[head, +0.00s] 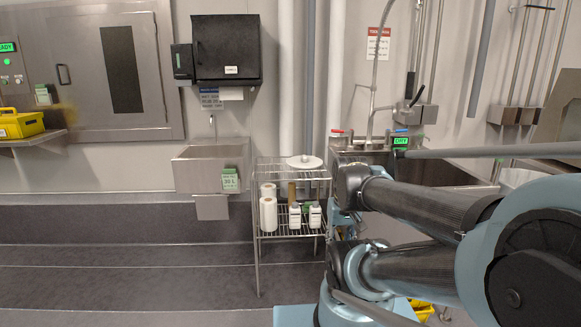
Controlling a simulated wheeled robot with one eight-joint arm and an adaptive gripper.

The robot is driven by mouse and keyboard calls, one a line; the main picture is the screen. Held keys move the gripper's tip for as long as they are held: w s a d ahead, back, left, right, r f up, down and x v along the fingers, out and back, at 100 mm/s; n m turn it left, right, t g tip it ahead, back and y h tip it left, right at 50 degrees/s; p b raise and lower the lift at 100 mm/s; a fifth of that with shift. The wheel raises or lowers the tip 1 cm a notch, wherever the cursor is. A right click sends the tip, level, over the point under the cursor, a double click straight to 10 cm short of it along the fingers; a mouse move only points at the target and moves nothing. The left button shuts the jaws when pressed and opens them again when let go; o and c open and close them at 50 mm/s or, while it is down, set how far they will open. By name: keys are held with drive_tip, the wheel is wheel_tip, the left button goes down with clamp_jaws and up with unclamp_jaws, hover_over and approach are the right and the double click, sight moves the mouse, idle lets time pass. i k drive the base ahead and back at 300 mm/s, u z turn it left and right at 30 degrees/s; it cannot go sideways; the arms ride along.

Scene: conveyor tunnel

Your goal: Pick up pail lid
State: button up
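A round white lid with a small raised middle, which looks like the pail lid (304,162), lies flat on the top shelf of a wire rack (266,168). It is fully visible near the centre of the head view, to the left of my folded arm. My arm comes in from the right, and its links end just right of the rack. My gripper cannot be made out in this view, and nothing touches the lid.
White rolls (268,214) and several bottles (315,216) stand on the rack's lower shelf. A small wall sink (203,172) is left of it, and a steel sink is behind my arm. The floor in front left is clear.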

sight(303, 162)
drive_tip(key=u, duration=0.1)
drive_tip(key=i, duration=1)
drive_tip(key=z, duration=0.05)
